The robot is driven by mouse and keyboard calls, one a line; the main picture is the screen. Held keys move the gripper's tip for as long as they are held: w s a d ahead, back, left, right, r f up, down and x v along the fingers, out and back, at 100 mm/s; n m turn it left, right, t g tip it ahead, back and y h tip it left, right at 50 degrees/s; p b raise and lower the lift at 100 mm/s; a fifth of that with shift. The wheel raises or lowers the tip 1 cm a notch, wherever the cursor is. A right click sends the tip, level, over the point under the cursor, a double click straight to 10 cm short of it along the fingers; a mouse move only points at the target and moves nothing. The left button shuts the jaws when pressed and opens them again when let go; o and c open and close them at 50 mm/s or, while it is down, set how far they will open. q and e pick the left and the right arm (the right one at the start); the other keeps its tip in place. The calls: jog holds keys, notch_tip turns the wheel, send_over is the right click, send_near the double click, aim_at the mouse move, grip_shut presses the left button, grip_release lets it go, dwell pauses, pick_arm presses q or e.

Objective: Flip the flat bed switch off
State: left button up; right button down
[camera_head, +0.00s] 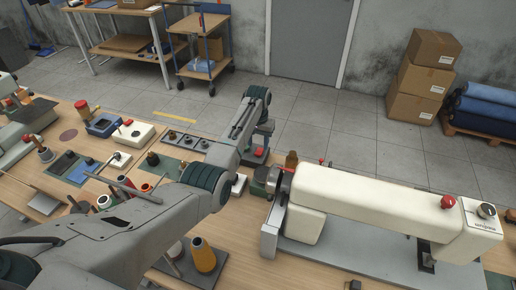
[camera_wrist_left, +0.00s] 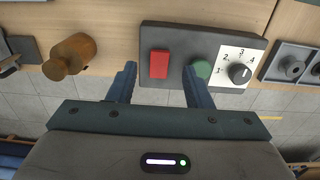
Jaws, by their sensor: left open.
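A dark grey switch box (camera_wrist_left: 150,36) at the table's edge in the left wrist view carries a red switch (camera_wrist_left: 159,64), a round green button (camera_wrist_left: 202,69) and a white dial plate (camera_wrist_left: 233,64) with a black knob. I cannot tell which way the red switch is tipped. My right gripper is not in view.
A large cream sewing machine (camera_head: 375,198) stands right of the left arm. A brown wooden knob (camera_wrist_left: 69,57) and a grey block (camera_wrist_left: 291,64) flank the switch box. Spools, including an orange cone (camera_head: 203,255), and several small devices crowd the table's left.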

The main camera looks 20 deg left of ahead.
aim_at(258, 154)
pick_arm(q)
jog(key=shift+f, duration=2.2)
jog(key=shift+c, duration=0.3)
